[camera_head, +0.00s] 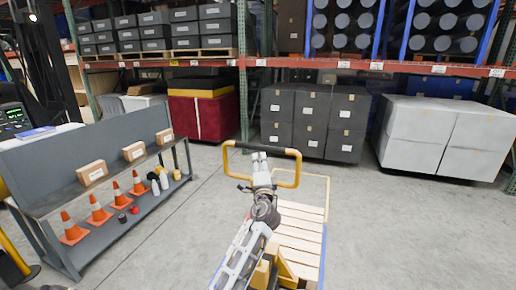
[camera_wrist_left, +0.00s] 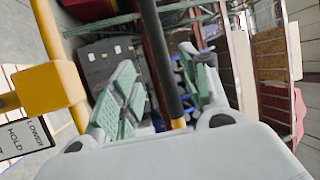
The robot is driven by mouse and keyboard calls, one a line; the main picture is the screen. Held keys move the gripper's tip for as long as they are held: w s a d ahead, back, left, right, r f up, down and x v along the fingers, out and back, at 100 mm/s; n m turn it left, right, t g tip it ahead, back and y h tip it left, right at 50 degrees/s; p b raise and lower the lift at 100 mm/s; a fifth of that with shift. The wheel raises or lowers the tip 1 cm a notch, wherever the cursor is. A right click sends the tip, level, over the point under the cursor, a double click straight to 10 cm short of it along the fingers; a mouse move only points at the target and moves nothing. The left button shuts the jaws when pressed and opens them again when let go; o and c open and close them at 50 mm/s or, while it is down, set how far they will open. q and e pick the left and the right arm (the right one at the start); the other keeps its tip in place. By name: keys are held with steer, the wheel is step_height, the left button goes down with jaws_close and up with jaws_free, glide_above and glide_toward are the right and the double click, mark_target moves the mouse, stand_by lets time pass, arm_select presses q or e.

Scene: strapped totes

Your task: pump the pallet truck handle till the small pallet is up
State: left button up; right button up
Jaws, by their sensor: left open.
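The pallet truck handle (camera_head: 290,153) is a yellow loop with a black grip bar across its top, near the middle of the head view. My left gripper (camera_head: 260,156) is at that bar. In the left wrist view the black bar (camera_wrist_left: 158,50) runs between the two green finger pads of the open left gripper (camera_wrist_left: 160,75); I cannot tell whether either pad touches it. The small pallet (camera_head: 305,238), pale slatted wood, lies behind and right of my arm, partly hidden. Its height off the floor is unclear. My right gripper is not in view.
A grey shelf cart (camera_head: 100,160) with cones, boxes and bottles stands at the left. Dark totes (camera_head: 315,120) and white boxes (camera_head: 445,135) stand at the back under orange racking. The floor (camera_head: 410,230) right of the pallet is clear. A lever label (camera_wrist_left: 22,137) reads HOLD and LOWER.

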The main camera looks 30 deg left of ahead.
mark_target(258, 148)
arm_select(q)
steer(key=p+x, duration=0.1)
steer(key=x, duration=0.7)
steer(key=shift+w, duration=0.1)
steer(key=shift+p+x, duration=0.35)
steer(key=shift+x, duration=0.55)
steer(key=shift+w+a, duration=0.1)
steer(key=shift+a, duration=0.05)
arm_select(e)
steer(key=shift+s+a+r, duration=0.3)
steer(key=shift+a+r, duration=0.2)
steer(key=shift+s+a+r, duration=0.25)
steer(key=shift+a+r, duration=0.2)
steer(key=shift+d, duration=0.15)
arm_select(q)
steer(key=c, duration=0.9)
jaws_close()
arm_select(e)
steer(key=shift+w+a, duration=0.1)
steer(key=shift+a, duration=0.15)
